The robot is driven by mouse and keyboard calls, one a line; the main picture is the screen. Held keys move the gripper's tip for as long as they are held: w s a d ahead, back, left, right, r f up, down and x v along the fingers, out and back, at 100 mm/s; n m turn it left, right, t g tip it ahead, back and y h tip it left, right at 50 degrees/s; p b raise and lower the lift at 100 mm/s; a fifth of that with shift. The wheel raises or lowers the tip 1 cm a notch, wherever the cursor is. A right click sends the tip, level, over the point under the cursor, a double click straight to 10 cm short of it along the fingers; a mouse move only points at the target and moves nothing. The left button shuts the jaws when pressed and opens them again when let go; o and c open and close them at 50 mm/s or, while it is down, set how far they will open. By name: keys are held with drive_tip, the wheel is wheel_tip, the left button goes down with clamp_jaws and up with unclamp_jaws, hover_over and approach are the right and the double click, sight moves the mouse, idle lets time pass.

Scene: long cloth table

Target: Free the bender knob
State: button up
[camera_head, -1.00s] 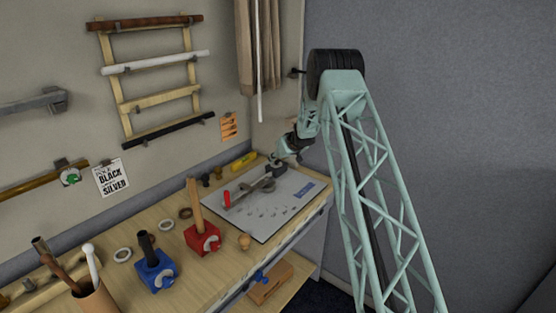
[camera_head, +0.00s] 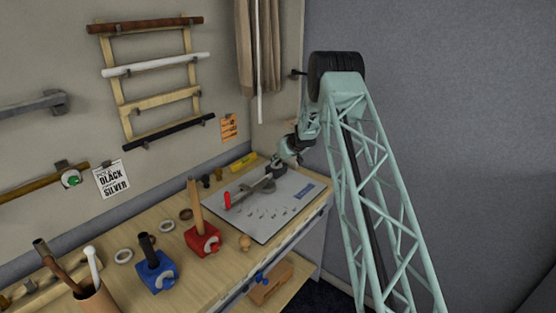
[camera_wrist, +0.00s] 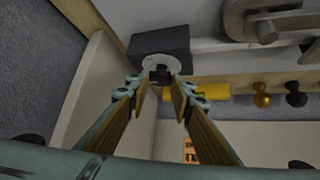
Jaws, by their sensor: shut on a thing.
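The bender lies on a white board (camera_head: 250,222) at the far right end of the table, with a red-tipped handle (camera_head: 227,200). In the wrist view its dark block (camera_wrist: 170,42) carries a pale round disc, and a small black knob (camera_wrist: 158,76) stands out from the disc. My gripper (camera_wrist: 160,88) is closed around the knob, with one finger on each side of it. In the head view my gripper (camera_head: 289,161) is at the block's far right end; its fingertips are too small to make out there.
A yellow level (camera_head: 243,161) lies behind the board. A red block (camera_head: 203,239), a blue block (camera_head: 157,272) and several rings stand to the left. The grey wall is close to the right of my arm. An orange note (camera_head: 228,128) hangs above.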

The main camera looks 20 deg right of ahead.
drive_tip(key=shift+d+r+n+y+p, duration=0.15)
drive_tip(key=shift+n+y+p, duration=1)
drive_tip(key=shift+p, duration=3.5)
drive_tip(key=shift+d+n+g+y+p, duration=0.2)
drive_tip(key=shift+n+g+y+p, duration=0.45)
drive_tip(key=shift+n+p, duration=0.9)
drive_tip(key=shift+w+d+f+n+g+y+b, duration=0.15)
drive_tip(key=shift+n+g+y+b, duration=0.1)
drive_tip(key=shift+n+y+b, duration=0.25)
drive_tip(key=shift+f+n+g+y+b, duration=0.1)
drive_tip(key=shift+n+g+y+b, duration=0.1)
drive_tip(key=shift+n+y+b, duration=0.25)
drive_tip(key=shift+w+d+n+g+y+b, duration=0.1)
drive_tip(key=shift+n+g+y+b, duration=0.4)
drive_tip(key=shift+b, duration=1.3)
drive_tip(key=shift+w+d+n+g+y+b, duration=0.1)
drive_tip(key=shift+n+b, duration=0.65)
drive_tip(key=shift+b, duration=1)
drive_tip(key=shift+r+n+b, duration=0.1)
drive_tip(key=shift+n+b, duration=0.2)
drive_tip(key=shift+b, duration=0.8)
drive_tip(key=o, duration=0.9)
drive_tip(key=shift+a, duration=0.1)
drive_tip(key=shift+c, duration=0.2)
drive_tip(key=shift+r+p, duration=0.2)
drive_tip(key=shift+p, duration=0.8)
